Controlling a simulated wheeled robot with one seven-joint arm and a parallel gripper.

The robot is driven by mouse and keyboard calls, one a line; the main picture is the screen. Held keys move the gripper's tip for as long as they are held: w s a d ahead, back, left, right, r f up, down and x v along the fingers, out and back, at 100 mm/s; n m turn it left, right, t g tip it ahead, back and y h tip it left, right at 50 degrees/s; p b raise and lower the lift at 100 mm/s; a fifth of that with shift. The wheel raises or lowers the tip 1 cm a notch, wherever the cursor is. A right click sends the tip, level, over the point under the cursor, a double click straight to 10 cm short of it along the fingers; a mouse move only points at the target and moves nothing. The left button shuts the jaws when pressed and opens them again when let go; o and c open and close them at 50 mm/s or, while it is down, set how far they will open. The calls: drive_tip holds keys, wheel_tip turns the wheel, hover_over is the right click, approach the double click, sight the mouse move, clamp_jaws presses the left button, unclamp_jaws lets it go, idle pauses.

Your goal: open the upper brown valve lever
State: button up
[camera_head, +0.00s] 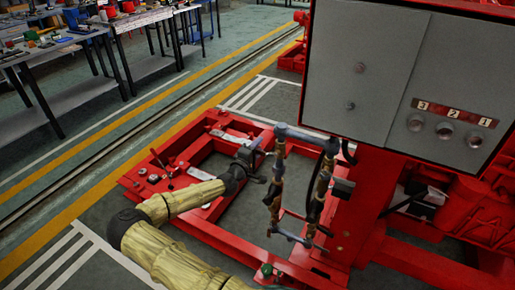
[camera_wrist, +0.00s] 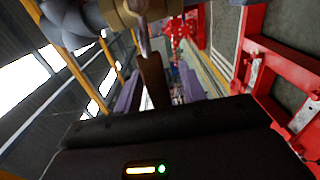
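The brown valve lever (camera_wrist: 153,82) hangs from a brass valve body (camera_wrist: 140,12) at the top of the wrist view. My gripper (camera_wrist: 160,92) is open, with one purple-grey finger on each side of the lever. The left finger appears close to the lever, and a wider gap shows on the right; I cannot tell whether either touches. In the head view, my gripper (camera_head: 259,166) is at the left side of the left vertical pipe (camera_head: 276,178), by its upper part. The lever is too small and hidden to make out clearly there.
A second pipe with brass fittings (camera_head: 318,190) stands to the right, inside the red frame (camera_head: 215,230). A grey control panel (camera_head: 400,75) overhangs at upper right. Workbenches (camera_head: 85,35) with tools stand at upper left. Floor is clear between benches and frame.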

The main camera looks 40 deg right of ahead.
drive_tip(key=shift+c, duration=0.4)
clamp_jaws()
